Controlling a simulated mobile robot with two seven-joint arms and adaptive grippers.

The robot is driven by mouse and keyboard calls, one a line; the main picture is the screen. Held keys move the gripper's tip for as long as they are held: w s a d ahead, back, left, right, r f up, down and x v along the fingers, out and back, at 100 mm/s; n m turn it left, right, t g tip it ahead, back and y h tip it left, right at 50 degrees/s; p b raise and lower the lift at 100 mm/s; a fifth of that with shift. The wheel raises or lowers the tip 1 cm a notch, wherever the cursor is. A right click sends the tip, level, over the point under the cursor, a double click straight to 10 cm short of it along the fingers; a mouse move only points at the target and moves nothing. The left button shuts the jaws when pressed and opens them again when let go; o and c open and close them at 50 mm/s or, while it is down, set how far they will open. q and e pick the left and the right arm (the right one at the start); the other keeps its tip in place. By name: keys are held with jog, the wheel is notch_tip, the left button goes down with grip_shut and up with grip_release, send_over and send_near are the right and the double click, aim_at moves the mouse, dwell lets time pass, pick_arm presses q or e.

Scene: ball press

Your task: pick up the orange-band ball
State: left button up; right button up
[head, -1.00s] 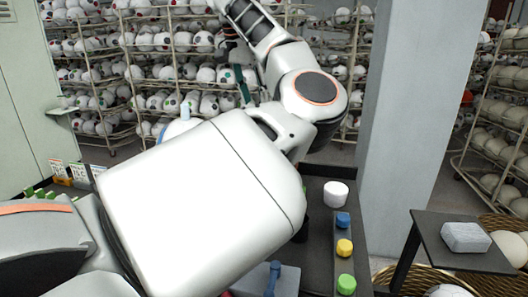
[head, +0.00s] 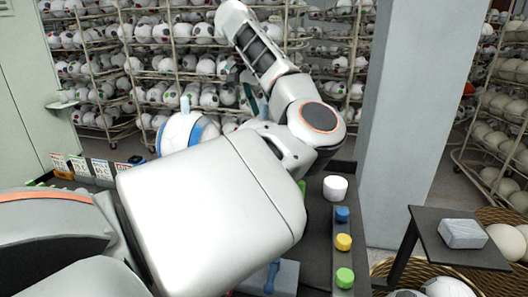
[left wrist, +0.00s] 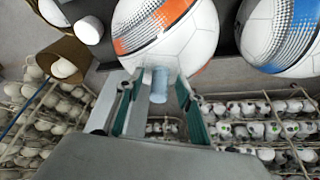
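The orange-band ball (left wrist: 165,35) is white with an orange band and dotted print. It shows close up at the top of the left wrist view; my left arm hides it in the head view. A pale blue cylindrical stem (left wrist: 159,84) stands out from it towards my gripper. My left gripper (left wrist: 158,88) has its two green fingers spread on either side of this stem, with gaps visible. In the head view only a dark green part of the gripper (head: 262,106) shows behind my arm. My right gripper is in neither view.
A blue-band ball (head: 187,132) with its own stem sits close beside, also in the wrist view (left wrist: 282,36). A white cylinder (head: 335,188) and blue, yellow and green buttons (head: 343,242) lie right of my arm. Ball racks (head: 150,60) fill the back; a pillar (head: 400,120) stands right.

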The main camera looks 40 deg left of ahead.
pick_arm(q)
grip_shut()
